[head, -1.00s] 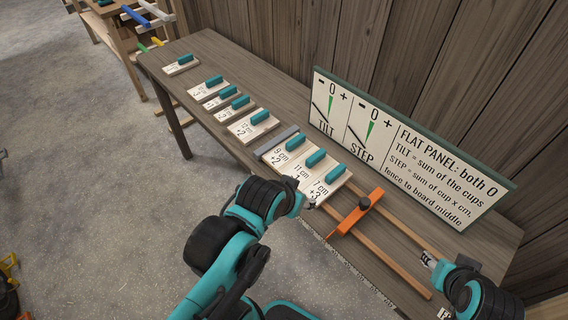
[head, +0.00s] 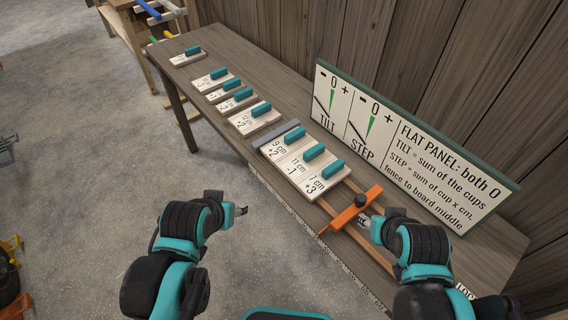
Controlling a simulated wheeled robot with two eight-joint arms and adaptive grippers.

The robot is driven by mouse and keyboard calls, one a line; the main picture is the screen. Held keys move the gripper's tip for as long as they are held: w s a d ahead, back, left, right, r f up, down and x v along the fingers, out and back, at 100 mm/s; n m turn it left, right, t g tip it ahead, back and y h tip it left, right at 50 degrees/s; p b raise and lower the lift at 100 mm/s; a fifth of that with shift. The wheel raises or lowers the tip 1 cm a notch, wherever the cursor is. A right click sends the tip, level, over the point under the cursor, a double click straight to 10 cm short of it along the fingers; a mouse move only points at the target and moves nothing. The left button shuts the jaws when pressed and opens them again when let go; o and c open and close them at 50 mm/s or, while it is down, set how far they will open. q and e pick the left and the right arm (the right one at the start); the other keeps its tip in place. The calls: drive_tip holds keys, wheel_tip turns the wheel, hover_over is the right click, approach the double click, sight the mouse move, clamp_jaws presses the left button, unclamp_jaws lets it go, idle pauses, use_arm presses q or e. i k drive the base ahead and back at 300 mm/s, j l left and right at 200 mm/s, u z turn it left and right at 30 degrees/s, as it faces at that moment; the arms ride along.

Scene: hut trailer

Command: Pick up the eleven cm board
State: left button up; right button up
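The eleven cm board (head: 299,171) is a pale board marked "11 cm -1" with a teal handle (head: 314,152). It lies between the 9 cm board (head: 277,150) and the 7 cm board (head: 315,188) on the bench, in a row against a grey block (head: 279,136). My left gripper (head: 241,211) is off the bench's front edge, left of and below the boards, with nothing seen in it; its finger gap is too small to judge. My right gripper (head: 366,221) is beside the orange clamp piece, right of the boards; its fingertips are partly hidden.
An orange clamp piece (head: 349,214) with a black knob crosses wooden rails right of the boards. Several other handled boards, such as the 12 cm one (head: 254,121), lie toward the far left. A sign panel (head: 400,140) stands along the back of the bench (head: 474,250).

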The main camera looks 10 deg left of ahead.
sight(296, 167)
drive_tip(key=j, duration=0.45)
drive_tip(key=i+j, duration=0.15)
drive_tip(key=j, duration=0.25)
drive_tip(key=j+z, duration=0.15)
drive_tip(key=z, duration=0.35)
drive_tip(key=j+z, duration=0.1)
drive_tip(key=z, duration=0.35)
drive_tip(key=j+z, duration=0.15)
drive_tip(key=z, duration=0.35)
drive_tip(key=k+j+z, duration=0.1)
drive_tip(key=z, duration=0.4)
